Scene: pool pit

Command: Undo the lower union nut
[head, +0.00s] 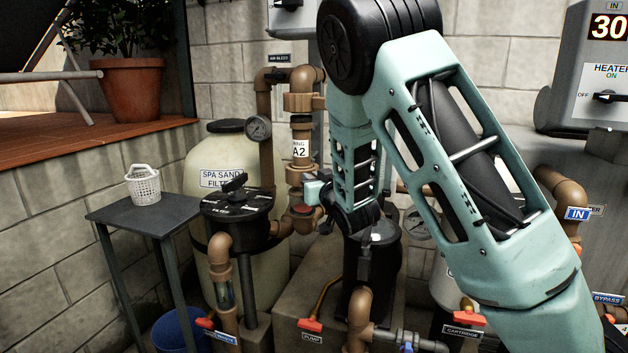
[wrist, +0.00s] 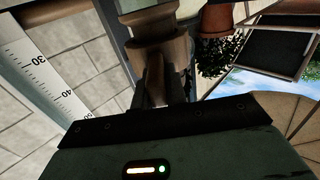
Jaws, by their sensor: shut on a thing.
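A brown vertical pipe stack stands left of my arm in the head view, with a large upper union nut (head: 301,101) and a white label reading A2 (head: 300,149). The lower union nut (head: 295,196) is at the stack's foot, partly behind my gripper (head: 309,191). My gripper reaches it from the right and is shut on it.
A sand filter tank (head: 212,160) stands behind the stack and a black-lidded strainer (head: 237,205) left of it. A side table (head: 150,212) holds a white basket (head: 143,185). Pipes and red-handled valves (head: 310,325) crowd the front. A heater box (head: 590,85) is at right.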

